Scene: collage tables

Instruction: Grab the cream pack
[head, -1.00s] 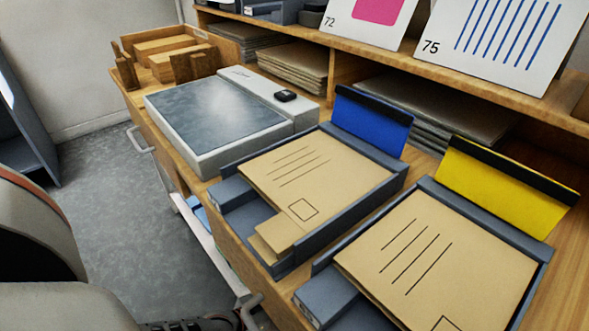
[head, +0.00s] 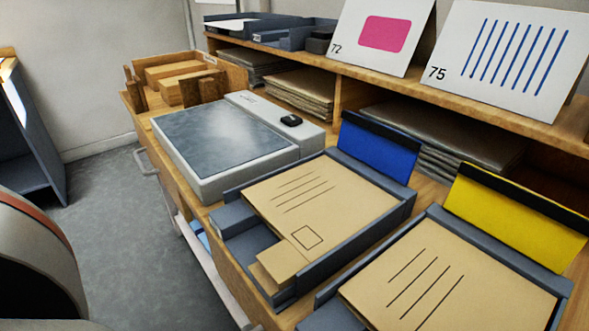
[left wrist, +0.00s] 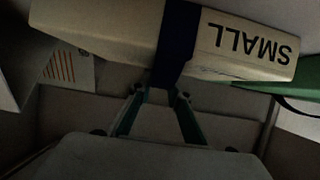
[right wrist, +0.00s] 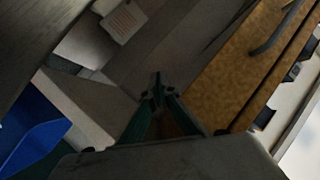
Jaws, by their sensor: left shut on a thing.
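The cream pack (left wrist: 100,30) is a long cream block with a dark blue band and the upside-down word SMALL, seen at the top of the left wrist view. My left gripper (left wrist: 165,88) is shut on it at the dark blue band. The fingertips are partly lost in the dark there. My right gripper (right wrist: 158,80) has its fingertips together, with nothing visible between them. Neither gripper nor the pack shows in the head view.
A green item (left wrist: 265,90) lies behind the pack. The head view shows a grey-topped device (head: 225,135), trays with brown envelopes (head: 310,205), a blue divider (head: 375,150), a yellow divider (head: 515,215) and a wooden box (head: 130,90). Grey floor (head: 120,215) is open at left.

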